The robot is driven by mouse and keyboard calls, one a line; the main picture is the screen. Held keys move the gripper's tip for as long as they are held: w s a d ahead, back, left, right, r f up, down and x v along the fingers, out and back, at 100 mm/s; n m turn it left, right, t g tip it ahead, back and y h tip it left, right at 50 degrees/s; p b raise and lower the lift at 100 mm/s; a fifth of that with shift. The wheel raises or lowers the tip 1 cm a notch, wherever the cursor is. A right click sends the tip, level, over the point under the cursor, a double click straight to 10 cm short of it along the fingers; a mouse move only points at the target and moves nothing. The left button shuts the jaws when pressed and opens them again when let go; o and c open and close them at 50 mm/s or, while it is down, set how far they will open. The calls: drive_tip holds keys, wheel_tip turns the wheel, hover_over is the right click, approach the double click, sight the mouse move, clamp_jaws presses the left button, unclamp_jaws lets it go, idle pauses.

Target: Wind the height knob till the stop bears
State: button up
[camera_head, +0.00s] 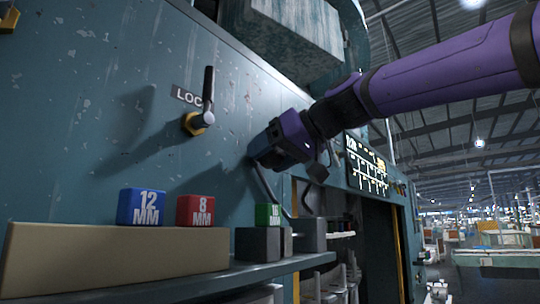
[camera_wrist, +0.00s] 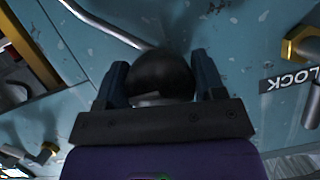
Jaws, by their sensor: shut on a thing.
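In the wrist view, a round black knob (camera_wrist: 161,72) sits between the two fingers of my gripper (camera_wrist: 163,80). The fingers bear on it from both sides, and a pale ring shows below it. In the head view, my gripper (camera_head: 268,148) is up against the teal machine panel (camera_head: 90,110), right of the lock lever, and hides the knob. The stop cannot be made out in either view.
A black lock lever (camera_head: 207,95) with a brass nut stands left of my gripper. Below are a blue 12 MM block (camera_head: 142,207), a red 8 MM block (camera_head: 195,211) and a green block (camera_head: 268,215).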

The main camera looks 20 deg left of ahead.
drive_tip(key=m+g+y, duration=0.1)
drive_tip(key=m+g, duration=0.1)
drive_tip(key=m, duration=0.1)
drive_tip(key=shift+m, duration=0.4)
idle(0.4)
drive_tip(key=o, duration=0.9)
drive_tip(key=shift+d, duration=0.1)
drive_tip(key=v, duration=1)
drive_tip(key=shift+d, duration=0.4)
